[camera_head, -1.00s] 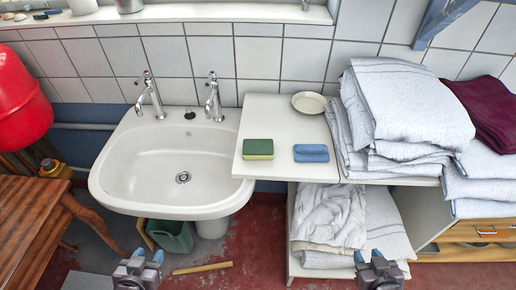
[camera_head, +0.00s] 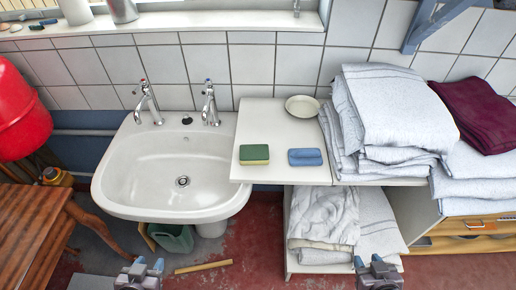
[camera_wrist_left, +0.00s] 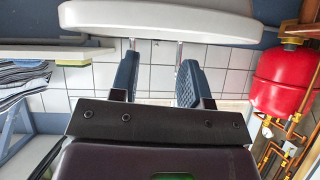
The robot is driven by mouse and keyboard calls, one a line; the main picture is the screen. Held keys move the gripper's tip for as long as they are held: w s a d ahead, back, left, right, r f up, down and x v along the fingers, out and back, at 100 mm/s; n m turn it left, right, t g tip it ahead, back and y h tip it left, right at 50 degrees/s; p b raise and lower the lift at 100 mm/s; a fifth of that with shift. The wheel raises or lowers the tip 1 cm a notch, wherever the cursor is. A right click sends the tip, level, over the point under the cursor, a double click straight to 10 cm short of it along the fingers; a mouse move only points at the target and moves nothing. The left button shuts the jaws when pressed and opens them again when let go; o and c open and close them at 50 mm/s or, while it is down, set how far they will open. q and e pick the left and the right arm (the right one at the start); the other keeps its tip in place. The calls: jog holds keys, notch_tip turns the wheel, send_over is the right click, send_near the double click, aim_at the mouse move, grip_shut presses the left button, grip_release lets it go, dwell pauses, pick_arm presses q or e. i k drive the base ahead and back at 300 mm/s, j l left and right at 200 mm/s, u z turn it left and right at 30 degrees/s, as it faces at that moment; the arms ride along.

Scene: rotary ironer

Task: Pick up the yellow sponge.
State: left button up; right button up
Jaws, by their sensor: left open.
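The yellow sponge (camera_head: 254,157) has a green top and a yellow lower side. It lies flat near the front left of the white counter (camera_head: 283,118), beside the sink. A small yellowish piece, apparently the sponge, shows at the shelf edge in the upside-down left wrist view (camera_wrist_left: 73,63). My left gripper (camera_head: 148,266) is open and empty, low in front of the sink and away from the sponge. Its two fingers stand apart in the left wrist view (camera_wrist_left: 157,82). My right gripper (camera_head: 367,262) is open and empty in front of the lower shelf.
A blue sponge (camera_head: 305,157) lies just right of the yellow one, and a small dish (camera_head: 303,106) behind. Folded towels (camera_head: 395,110) fill the counter's right side. The sink (camera_head: 165,170) is left of the counter; a wooden table (camera_head: 35,215) stands far left.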

aim_at(250, 155)
jog(key=i+j+z, duration=0.1)
jog(key=j+z, duration=1.1)
jog(key=i+j+z, duration=0.1)
jog(key=j+z, duration=0.75)
jog(key=k+l, duration=0.05)
